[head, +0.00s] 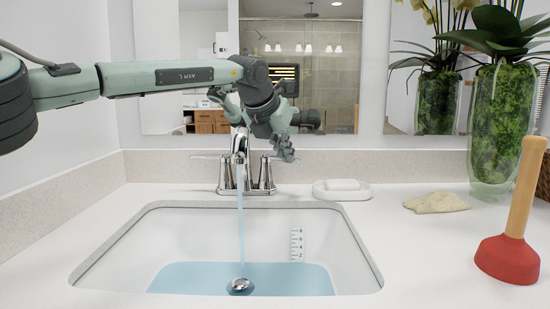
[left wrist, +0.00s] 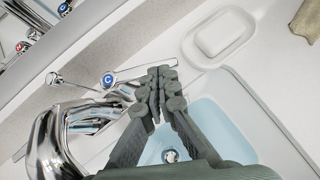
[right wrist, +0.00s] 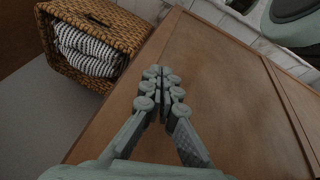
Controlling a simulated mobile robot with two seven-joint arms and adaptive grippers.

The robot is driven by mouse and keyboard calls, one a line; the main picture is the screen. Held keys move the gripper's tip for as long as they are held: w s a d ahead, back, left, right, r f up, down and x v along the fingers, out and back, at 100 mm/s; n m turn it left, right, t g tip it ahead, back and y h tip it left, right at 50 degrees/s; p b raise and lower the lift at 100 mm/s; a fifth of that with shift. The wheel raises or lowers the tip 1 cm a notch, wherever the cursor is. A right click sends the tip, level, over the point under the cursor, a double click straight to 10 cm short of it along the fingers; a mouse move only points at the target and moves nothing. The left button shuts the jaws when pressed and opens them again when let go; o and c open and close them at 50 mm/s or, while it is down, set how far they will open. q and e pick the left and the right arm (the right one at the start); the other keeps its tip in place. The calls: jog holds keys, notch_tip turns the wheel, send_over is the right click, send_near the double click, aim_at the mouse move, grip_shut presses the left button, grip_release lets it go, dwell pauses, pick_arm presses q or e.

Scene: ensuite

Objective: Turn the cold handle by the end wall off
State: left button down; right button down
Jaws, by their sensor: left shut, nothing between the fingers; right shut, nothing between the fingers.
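The chrome faucet (head: 239,150) stands behind the sink, and water runs from its spout. The cold handle (left wrist: 108,80), with a blue C cap, is the right-hand one; its thin lever points right, towards the soap dish. In the head view the handle base (head: 265,174) shows below my left gripper (head: 285,149). That gripper is shut and empty, pointing down at the lever. In the left wrist view its fingertips (left wrist: 160,80) overlap the lever's outer part; I cannot tell whether they touch. My right gripper (right wrist: 162,78) is shut and empty, over a brown wooden cabinet front.
The sink (head: 330,235) holds shallow water. A soap dish (head: 342,194) sits right of the faucet, then a beige cloth (head: 436,202), a plunger (head: 508,255) and a plant vase (head: 500,130). A mirror is behind. A wicker basket (right wrist: 125,25) holds striped towels.

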pick_arm(q)
jog(key=shift+w+d+n+y+b, duration=0.4)
jog(key=shift+w+d+n+y, duration=0.1)
jog(key=shift+w+d+n, duration=0.35)
pick_arm(e)
jog(key=shift+v, duration=1.1)
jog(key=shift+s+d, duration=0.1)
jog(key=shift+d, duration=0.1)
pick_arm(q)
jog(key=shift+r, duration=0.1)
